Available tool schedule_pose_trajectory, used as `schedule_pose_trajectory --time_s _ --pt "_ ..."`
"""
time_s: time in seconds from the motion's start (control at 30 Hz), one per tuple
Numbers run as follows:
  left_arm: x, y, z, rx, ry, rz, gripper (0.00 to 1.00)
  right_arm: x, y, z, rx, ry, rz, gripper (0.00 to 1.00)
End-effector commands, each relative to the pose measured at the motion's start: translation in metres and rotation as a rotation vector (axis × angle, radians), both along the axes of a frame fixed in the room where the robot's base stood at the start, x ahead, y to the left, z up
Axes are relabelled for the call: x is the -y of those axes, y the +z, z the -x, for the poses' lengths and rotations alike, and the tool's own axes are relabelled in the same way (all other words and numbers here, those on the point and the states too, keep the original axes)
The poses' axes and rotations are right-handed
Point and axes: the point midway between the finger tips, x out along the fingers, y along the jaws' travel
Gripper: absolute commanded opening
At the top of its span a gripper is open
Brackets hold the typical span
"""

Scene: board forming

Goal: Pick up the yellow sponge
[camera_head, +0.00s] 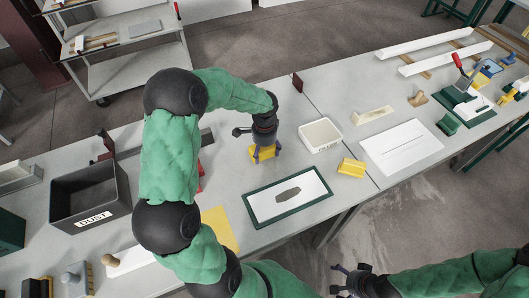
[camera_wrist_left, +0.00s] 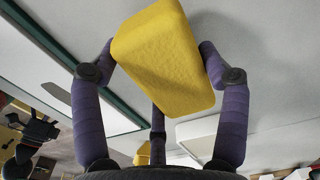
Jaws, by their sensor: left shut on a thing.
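The yellow sponge (camera_head: 264,154) is under my left gripper (camera_head: 264,148) in the head view, in the middle of the table. In the left wrist view the yellow sponge (camera_wrist_left: 165,55) fills the top middle, between the purple fingers of the left gripper (camera_wrist_left: 160,75). The left gripper is shut on it, with fingers on both its sides. My right gripper (camera_head: 350,281) is at the bottom of the head view, off the table's front edge, with its fingers spread and empty.
Another yellow block (camera_head: 351,167) lies to the right, below a white tray (camera_head: 320,135). A green-edged board (camera_head: 253,216) with a brown shape lies in front. A black dust bin (camera_head: 90,198) stands left. A white panel (camera_head: 400,147) lies further right.

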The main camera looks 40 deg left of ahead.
Motion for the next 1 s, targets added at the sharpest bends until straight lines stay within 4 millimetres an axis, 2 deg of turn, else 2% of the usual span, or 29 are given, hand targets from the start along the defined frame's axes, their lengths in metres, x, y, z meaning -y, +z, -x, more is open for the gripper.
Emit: schedule_pose_trajectory --time_s 0.03,0.07,0.37,0.5,0.7,1.0 --pt "-0.001 0.013 -0.001 0.005 0.0 -0.002 0.43 0.0 0.005 0.0 0.0 0.0 0.0 0.96" --pt "0.003 0.017 -0.001 0.005 -0.002 -0.002 0.43 0.0 0.006 0.0 0.0 0.0 0.0 0.96" --pt "0.058 0.077 0.004 0.005 -0.006 -0.001 0.43 0.0 0.02 0.0 0.0 0.0 0.0 0.96" --pt "0.091 0.089 0.006 0.004 -0.007 0.0 0.43 0.0 0.023 0.0 0.0 0.0 0.0 0.96" --pt "0.122 0.102 0.009 0.004 -0.003 -0.001 0.43 0.0 0.027 0.0 0.0 0.0 0.0 0.96" --pt "0.139 0.109 0.011 0.002 0.0 -0.001 0.42 0.0 0.028 0.0 0.0 0.0 0.0 0.96"
